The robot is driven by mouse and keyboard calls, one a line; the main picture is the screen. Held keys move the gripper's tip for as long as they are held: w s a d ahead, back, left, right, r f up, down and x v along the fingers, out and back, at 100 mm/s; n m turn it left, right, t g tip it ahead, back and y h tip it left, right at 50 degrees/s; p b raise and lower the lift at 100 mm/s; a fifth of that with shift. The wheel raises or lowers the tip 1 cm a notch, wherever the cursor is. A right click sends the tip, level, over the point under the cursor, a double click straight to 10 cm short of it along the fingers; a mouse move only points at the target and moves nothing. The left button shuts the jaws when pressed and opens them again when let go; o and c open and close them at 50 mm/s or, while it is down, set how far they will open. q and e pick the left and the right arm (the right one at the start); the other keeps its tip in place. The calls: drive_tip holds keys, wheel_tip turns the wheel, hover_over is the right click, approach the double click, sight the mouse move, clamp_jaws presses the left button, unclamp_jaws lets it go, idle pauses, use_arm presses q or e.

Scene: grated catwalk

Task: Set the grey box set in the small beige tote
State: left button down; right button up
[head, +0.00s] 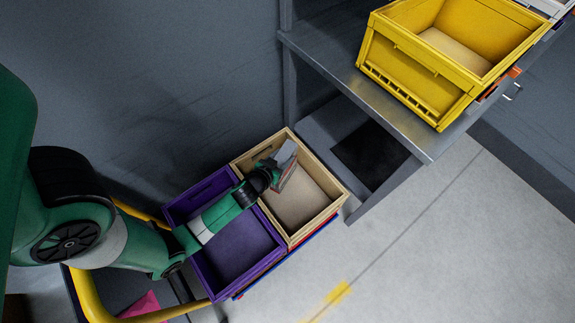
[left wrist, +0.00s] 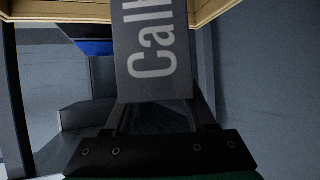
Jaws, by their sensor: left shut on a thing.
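The small beige tote (head: 302,205) stands at the middle of the head view, and its bare floor shows. My left gripper (head: 277,171) is over the far left part of this tote, shut on the grey box set (head: 285,155). In the left wrist view the grey box set (left wrist: 152,45) sticks out from between the fingers (left wrist: 160,112), with large pale letters on its face. Beige tote walls (left wrist: 207,10) show at the top of that view. I cannot tell whether the box touches the tote. My right gripper is not in view.
A purple tote (head: 237,252) stands against the beige one, on its left, under my left arm. A yellow crate (head: 405,82) stands on a grey shelf (head: 330,65) at the upper right. A grey wall (head: 150,80) is close behind. The floor (head: 440,240) at right is clear.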

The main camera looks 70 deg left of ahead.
use_arm(q)
wheel_tip(320, 180, down, 10)
drive_tip(key=b, duration=0.7)
drive_tip(key=shift+f+b, duration=0.2)
drive_tip(key=shift+b, duration=0.15)
drive_tip(key=shift+r, duration=0.2)
drive_tip(key=shift+f, duration=0.2)
drive_tip(key=shift+c, duration=1.1)
unclamp_jaws()
drive_tip(key=shift+r, duration=0.1)
drive_tip(key=shift+s+r+p, duration=0.1)
drive_tip(key=shift+r+p, duration=0.15)
drive_tip(key=shift+p, duration=0.15)
drive_tip(key=p+v, duration=0.1)
drive_tip(key=v, duration=0.6)
